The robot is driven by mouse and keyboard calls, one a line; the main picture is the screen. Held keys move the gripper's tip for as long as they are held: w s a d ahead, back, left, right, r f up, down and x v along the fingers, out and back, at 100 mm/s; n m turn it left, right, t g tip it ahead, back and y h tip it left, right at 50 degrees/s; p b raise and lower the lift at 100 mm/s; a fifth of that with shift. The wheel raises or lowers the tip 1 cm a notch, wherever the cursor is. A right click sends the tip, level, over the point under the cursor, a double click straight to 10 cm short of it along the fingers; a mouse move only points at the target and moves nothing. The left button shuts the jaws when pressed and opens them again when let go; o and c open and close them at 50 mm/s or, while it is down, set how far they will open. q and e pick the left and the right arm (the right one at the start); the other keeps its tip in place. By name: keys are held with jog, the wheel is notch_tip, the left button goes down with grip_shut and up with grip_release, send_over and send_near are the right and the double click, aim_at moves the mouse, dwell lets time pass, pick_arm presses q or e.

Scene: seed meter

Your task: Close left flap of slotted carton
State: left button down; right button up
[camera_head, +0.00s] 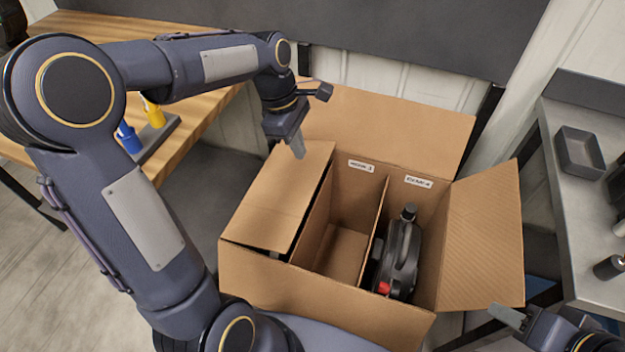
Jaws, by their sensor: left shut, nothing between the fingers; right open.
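The slotted carton (300,303) stands open in front of me, with a divider between its compartments. Its left flap (284,196) is folded inward and lies over the left part, with a dark gap along its lower edges. The back flap (400,125) and right flap (483,240) stand open outward. A dark seed meter (400,258) with a red part sits in the right compartment. My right gripper (508,316) is open, partly in view at the lower right.
A wooden table (75,27) at the left holds a blue and a yellow item. A grey bench (575,215) at the right carries a small grey tray (580,152) and dark objects. The middle compartment (340,255) looks empty.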

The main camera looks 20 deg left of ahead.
aim_at(312, 190)
pick_arm(q)
jog(key=b+x, duration=0.1)
jog(key=x, duration=1)
jog(key=shift+f, duration=0.15)
jog(key=shift+d+f+b, duration=0.1)
jog(key=shift+b, duration=0.2)
jog(key=shift+d+f, duration=0.15)
jog(key=shift+f, duration=0.15)
jog(key=shift+y, duration=0.8)
jog(key=f+b, duration=0.1)
jog(key=f, duration=0.1)
jog(key=d+f+b, duration=0.1)
jog(key=f, duration=0.1)
jog(key=shift+s, duration=0.1)
jog(key=shift+f+b, duration=0.1)
jog(key=shift+b, duration=0.2)
